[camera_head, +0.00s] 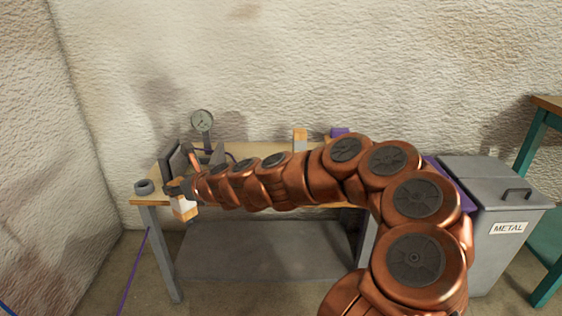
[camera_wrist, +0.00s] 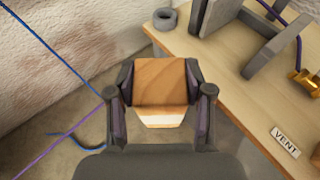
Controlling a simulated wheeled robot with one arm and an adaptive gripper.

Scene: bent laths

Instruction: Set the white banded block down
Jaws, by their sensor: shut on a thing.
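My gripper (camera_head: 178,190) is shut on the white banded block (camera_head: 184,208), which shows wood-coloured and white parts. In the head view the block hangs at the front left of the workbench (camera_head: 160,199). In the wrist view the block (camera_wrist: 160,80) sits between both fingers of my gripper (camera_wrist: 160,88), wood face up with a white band below. There it appears beyond the bench edge, with floor around it. The gripper hides part of the block.
A grey ring (camera_head: 144,187) lies at the bench's left corner. A gauge (camera_head: 202,122) and dark plates (camera_head: 172,160) stand behind the gripper. Another wood-and-white block (camera_head: 300,139) and a purple thing (camera_head: 340,132) are farther right. A METAL bin (camera_head: 495,220) stands right. A VENT label (camera_wrist: 286,142) marks the benchtop.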

